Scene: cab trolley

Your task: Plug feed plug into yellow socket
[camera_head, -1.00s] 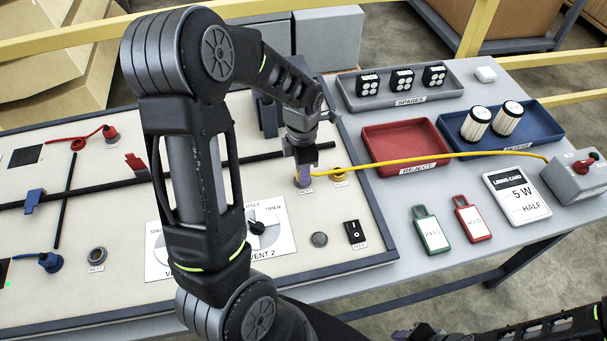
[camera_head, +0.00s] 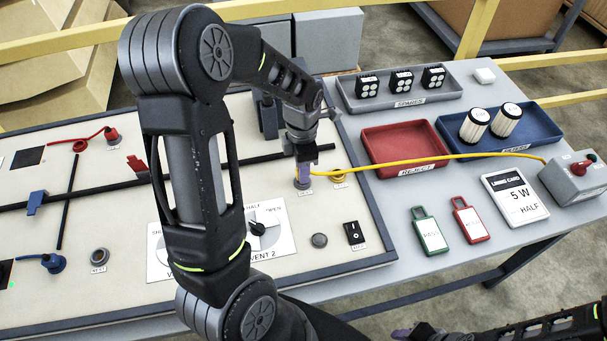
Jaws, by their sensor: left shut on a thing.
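My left gripper (camera_head: 304,174) is shut on the feed plug at the end of the yellow cable (camera_head: 410,163). The plug is mostly hidden by the fingers; a little yellow shows beside them. The gripper points down, just above a dark round socket (camera_head: 303,184) on the panel. The yellow socket (camera_head: 339,176) is a yellow ring just right of the gripper, partly behind the cable, with a label below it. My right gripper (camera_head: 418,331) is partly in view at the bottom edge, away from the panel; its jaw opening is unclear.
The cable runs right to a grey box with a red knob (camera_head: 580,168). A red tray (camera_head: 406,148), a blue tray (camera_head: 500,141) and a grey tray (camera_head: 400,101) stand behind. Green and red tags and a card lie in front. My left arm hides part of the panel.

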